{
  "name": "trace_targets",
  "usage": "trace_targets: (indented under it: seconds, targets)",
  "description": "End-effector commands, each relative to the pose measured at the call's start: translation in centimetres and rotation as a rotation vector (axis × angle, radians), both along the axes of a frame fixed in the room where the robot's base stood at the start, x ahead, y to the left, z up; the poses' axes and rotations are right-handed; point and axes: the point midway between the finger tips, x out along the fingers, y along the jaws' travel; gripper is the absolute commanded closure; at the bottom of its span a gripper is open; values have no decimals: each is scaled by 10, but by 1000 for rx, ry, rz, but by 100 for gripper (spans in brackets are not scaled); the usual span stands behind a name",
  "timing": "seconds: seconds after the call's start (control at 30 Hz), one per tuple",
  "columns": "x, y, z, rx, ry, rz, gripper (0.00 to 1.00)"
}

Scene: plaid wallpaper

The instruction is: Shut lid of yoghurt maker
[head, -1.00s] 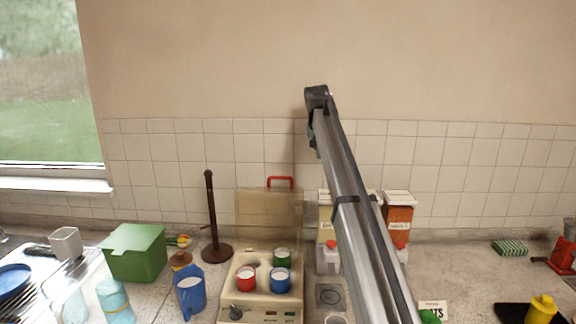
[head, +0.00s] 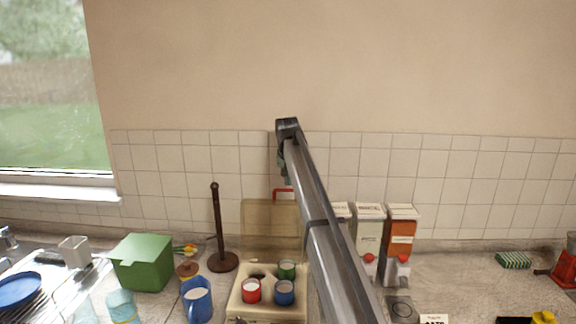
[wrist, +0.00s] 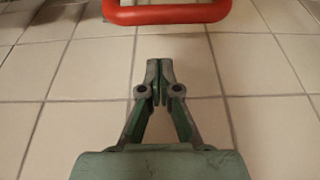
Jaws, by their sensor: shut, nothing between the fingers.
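The yoghurt maker (head: 240,303) stands on the counter, a cream base with red, blue and green jars in it. Its see-through tan lid (head: 258,222) stands open and upright at the back, near the tiled wall. A red handle (head: 279,191) is on the lid's top edge; it also shows in the wrist view (wrist: 168,15), ahead of the fingers and apart from them. My gripper (wrist: 160,66) is shut and empty, facing the tiles. In the head view my gripper (head: 286,180) hangs at the arm's end near the handle, and my arm hides the machine's right side.
A blue jug (head: 197,303), a dark upright holder (head: 220,235) and a green box (head: 142,262) stand to the left. Cartons (head: 400,240) stand to the right of my arm. The tiled wall (head: 450,185) is close behind.

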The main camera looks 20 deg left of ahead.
Motion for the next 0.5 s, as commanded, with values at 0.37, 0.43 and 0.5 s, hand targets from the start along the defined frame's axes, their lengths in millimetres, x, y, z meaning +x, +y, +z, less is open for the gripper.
trace_targets:
  seconds: [0.37, 0.43, 0.5]
  targets:
    - [-37, -13, 0, 0, 0, -1, 100]
    - [-38, -13, 0, 0, 0, -1, 100]
    - [-38, -13, 0, 0, 0, -1, 100]
